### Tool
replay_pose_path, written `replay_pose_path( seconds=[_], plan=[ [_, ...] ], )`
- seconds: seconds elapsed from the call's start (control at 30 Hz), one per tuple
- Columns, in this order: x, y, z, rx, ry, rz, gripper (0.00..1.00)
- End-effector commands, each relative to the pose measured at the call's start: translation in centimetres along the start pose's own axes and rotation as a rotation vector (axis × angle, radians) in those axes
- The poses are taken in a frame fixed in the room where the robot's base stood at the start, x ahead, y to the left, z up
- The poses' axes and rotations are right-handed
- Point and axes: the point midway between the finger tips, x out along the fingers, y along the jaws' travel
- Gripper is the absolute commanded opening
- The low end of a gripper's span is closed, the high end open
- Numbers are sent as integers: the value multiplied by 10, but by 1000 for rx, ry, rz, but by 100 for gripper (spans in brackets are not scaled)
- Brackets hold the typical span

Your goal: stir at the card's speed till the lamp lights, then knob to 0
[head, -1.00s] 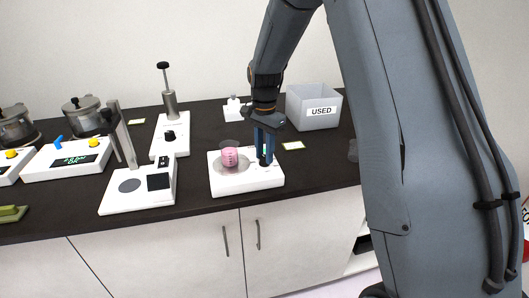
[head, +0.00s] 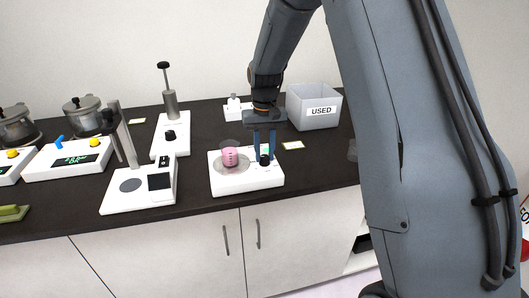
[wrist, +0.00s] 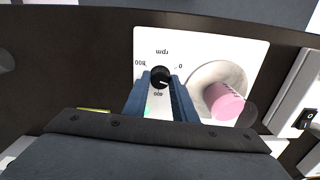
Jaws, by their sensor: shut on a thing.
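The white stirrer (head: 228,187) stands on the dark bench, with a pink vessel (head: 230,157) on its round plate. My gripper (head: 264,156) points down over the right part of the stirrer, shut on the black knob (head: 264,161). In the wrist view the knob (wrist: 160,77) sits between the blue fingers, ringed by upside-down rpm marks. Its white pointer mark faces right, between 0 and 600. A green spot (wrist: 148,111), possibly the lamp, shows partly behind the left finger. A small card (head: 293,145) lies right of the stirrer; its writing is too small to read.
A grey bin marked USED (head: 314,107) stands behind right. Left of the stirrer are a white device with an upright post (head: 137,196), a device with a plunger (head: 170,135) and metal pots (head: 86,115). The bench's front edge is close.

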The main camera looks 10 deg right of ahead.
Motion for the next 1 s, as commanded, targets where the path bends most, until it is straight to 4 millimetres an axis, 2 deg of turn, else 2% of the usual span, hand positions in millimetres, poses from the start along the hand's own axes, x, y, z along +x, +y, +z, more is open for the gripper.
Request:
replay_pose_path(
  seconds=[0.6,1.0],
  plan=[
    [-2,0,-1,-557,3,1,2],
    [-2,0,-1,-760,4,1,2]
  ],
)
